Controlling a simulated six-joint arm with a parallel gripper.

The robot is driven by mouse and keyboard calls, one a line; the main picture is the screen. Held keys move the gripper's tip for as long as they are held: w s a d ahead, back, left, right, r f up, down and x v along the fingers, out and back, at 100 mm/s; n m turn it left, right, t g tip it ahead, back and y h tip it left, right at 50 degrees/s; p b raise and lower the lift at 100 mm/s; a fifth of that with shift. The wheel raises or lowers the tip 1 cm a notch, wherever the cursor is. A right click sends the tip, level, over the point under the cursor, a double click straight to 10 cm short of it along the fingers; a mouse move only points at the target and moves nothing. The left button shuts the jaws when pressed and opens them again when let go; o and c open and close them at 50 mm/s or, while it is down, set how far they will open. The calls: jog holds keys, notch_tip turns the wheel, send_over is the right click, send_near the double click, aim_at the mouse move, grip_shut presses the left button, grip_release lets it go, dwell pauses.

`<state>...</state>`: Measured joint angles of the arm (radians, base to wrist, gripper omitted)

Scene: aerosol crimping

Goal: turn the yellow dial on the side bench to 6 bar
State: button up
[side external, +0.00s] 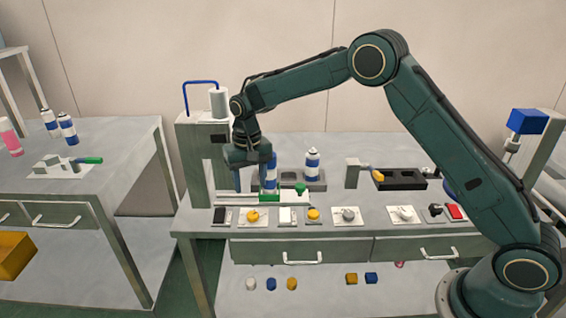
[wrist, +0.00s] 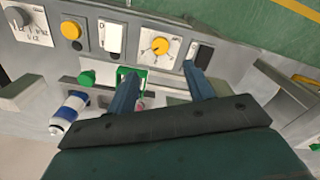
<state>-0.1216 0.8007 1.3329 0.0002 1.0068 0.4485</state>
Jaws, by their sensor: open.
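The yellow dial (side external: 253,216) sits on a white scale plate on the front strip of the bench. In the wrist view the yellow dial (wrist: 159,46) is just beyond my fingertips, with tick marks around it; the reading is too small to tell. My gripper (side external: 254,188) points down, behind and above the dial, apart from it. In the wrist view my gripper (wrist: 160,82) shows two spread dark blue fingers, neither touching the dial.
A black switch (wrist: 201,52) and a white switch (wrist: 113,38) flank the dial. A yellow button (side external: 314,214) and grey knob (side external: 348,214) stand farther right. A green fixture (wrist: 130,76) lies beside my left finger. A blue-white can (side external: 312,163) stands behind.

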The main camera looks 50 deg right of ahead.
jog(key=shift+r, duration=1.75)
jog(key=s+d+r+n+t, duration=0.2)
jog(key=s+d+r+t, duration=0.15)
jog(key=s+r, duration=1.35)
jog(key=s+d+f+n+t, duration=0.1)
jog(key=s+d+t, duration=0.1)
jog(key=s, duration=1.9)
jog(key=shift+d+n, duration=0.4)
jog(key=shift+d, duration=0.25)
